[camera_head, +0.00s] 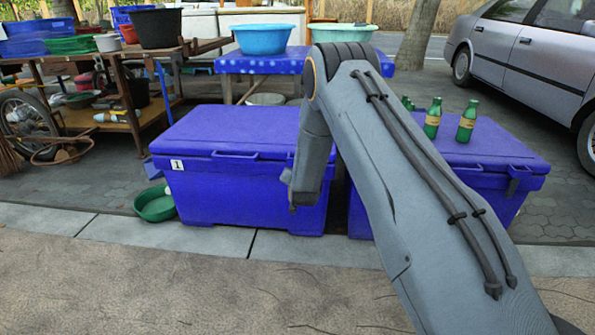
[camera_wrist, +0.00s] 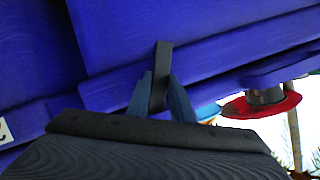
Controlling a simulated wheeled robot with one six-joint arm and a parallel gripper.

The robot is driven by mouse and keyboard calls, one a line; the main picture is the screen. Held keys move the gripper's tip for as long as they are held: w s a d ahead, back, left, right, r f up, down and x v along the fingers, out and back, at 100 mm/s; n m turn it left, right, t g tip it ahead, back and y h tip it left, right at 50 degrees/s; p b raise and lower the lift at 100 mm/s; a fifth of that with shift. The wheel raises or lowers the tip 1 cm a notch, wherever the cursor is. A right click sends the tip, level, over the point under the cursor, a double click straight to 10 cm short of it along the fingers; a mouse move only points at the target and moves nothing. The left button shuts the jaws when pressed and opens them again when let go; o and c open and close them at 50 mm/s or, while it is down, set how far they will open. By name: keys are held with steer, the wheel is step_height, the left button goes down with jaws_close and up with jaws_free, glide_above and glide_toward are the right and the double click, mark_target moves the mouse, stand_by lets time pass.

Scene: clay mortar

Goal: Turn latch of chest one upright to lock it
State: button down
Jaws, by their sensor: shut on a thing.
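Chest one (camera_head: 225,190) is the blue chest with a white "1" label (camera_head: 176,165), standing left of centre with its lid down. In the wrist view, its latch (camera_wrist: 162,58) is a dark flat bar. My gripper (camera_wrist: 160,79) has one blue finger on each side of the latch and is shut on it. The latch crosses the lid seam, leaning somewhat from square to it. In the head view, my wrist is in front of the chest's right side and hides the latch and the fingertips.
A second blue chest (camera_head: 470,185) stands close on the right, with green bottles (camera_head: 433,118) on its lid. A green basin (camera_head: 155,204) lies at chest one's left front. A blue table (camera_head: 285,62) with basins stands behind. The pavement in front is clear.

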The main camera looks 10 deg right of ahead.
steer(key=n+g+h+p, duration=0.1)
steer(key=n+h+p, duration=0.1)
steer(key=n, duration=0.1)
steer(key=shift+a, duration=0.2)
steer(key=shift+n, duration=0.4)
stand_by(0.3)
steer(key=c, duration=1.6)
jaws_free()
steer(key=shift+o, duration=0.2)
steer(key=p+v, duration=0.2)
steer(key=v, duration=0.5)
steer(key=shift+s+a+p, duration=0.2)
steer(key=shift+s+p, duration=0.05)
steer(key=shift+p, duration=0.15)
steer(key=shift+r, duration=0.1)
